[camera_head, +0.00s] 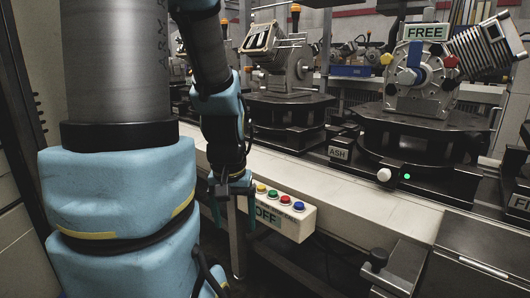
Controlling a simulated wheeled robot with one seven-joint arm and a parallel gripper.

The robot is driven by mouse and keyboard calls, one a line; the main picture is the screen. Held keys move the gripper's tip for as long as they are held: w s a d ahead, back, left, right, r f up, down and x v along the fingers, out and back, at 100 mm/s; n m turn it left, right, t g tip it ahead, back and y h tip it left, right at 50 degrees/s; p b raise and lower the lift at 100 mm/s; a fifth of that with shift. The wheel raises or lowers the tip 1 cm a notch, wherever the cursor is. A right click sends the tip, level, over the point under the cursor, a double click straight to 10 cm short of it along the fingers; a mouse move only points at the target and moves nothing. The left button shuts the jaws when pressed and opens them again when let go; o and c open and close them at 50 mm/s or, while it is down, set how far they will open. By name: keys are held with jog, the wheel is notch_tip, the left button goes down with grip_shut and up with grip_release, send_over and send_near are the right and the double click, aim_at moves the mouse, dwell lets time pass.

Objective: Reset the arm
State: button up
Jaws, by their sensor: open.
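My arm, in blue covers with dark grey links, fills the left of the head view. My gripper (232,192) hangs at the lower end of the forearm and points down. Its dark jaws are open, and I see nothing held between them. It is just left of a pale button box (290,222) with yellow, green, red and blue buttons on top and the word OFF on its front. I cannot tell whether the gripper touches the box.
A pale conveyor rail (345,200) runs behind the box. A fixture marked FREE (427,75) stands on a dark round base at right, with another fixture (280,60) left of it. A green light (407,176) glows beside a white knob (384,175). A dark cabinet (470,262) fills the lower right.

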notch_tip(320, 180, up, 19)
jog(key=p, duration=1.7)
jog(key=shift+f, duration=0.2)
dwell(0.6)
